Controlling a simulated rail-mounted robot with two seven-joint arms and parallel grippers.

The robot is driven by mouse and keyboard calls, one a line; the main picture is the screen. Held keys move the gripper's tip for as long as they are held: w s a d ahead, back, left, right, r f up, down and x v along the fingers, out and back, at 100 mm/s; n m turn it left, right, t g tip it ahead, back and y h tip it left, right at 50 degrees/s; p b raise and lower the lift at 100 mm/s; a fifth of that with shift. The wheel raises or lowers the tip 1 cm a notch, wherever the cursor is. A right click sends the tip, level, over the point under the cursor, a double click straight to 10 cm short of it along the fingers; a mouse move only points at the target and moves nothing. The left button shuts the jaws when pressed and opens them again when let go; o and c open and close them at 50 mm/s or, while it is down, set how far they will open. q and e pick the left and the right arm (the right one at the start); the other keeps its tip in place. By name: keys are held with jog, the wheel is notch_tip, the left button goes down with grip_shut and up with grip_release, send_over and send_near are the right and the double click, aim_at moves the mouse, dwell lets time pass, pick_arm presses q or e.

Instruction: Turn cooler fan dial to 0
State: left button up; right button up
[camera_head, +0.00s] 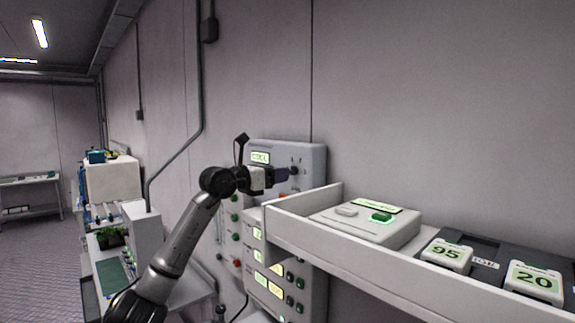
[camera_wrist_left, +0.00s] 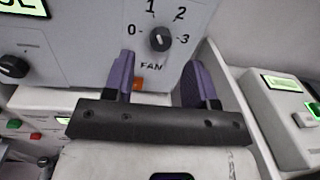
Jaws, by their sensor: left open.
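The fan dial (camera_wrist_left: 159,39) is a round dark knob on a grey cooler panel (camera_wrist_left: 85,40), marked 0 at left, 1 and 2 above, 3 at right, with FAN below. Which mark its pointer faces is too small to tell for sure. My left gripper (camera_wrist_left: 158,72) has two purple fingers spread wide, one on each side below the dial, with nothing between them. In the head view the left gripper (camera_head: 283,174) reaches the front of the panel (camera_head: 312,158) from the left, close to the dial. My right gripper is not in view.
An orange button (camera_wrist_left: 138,84) sits below the dial. A white shelf (camera_head: 350,262) to the right holds a device with a green-lit button (camera_head: 381,217) and tiles reading 95 (camera_head: 446,255) and 20 (camera_head: 534,283). More panels with buttons stand below the gripper.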

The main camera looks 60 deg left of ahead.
aim_at(291, 172)
pick_arm(q)
jog(key=shift+w+a+p, duration=0.15)
jog(key=shift+w+p, duration=0.45)
jog(key=shift+w, duration=1.5)
jog(key=c, duration=0.9)
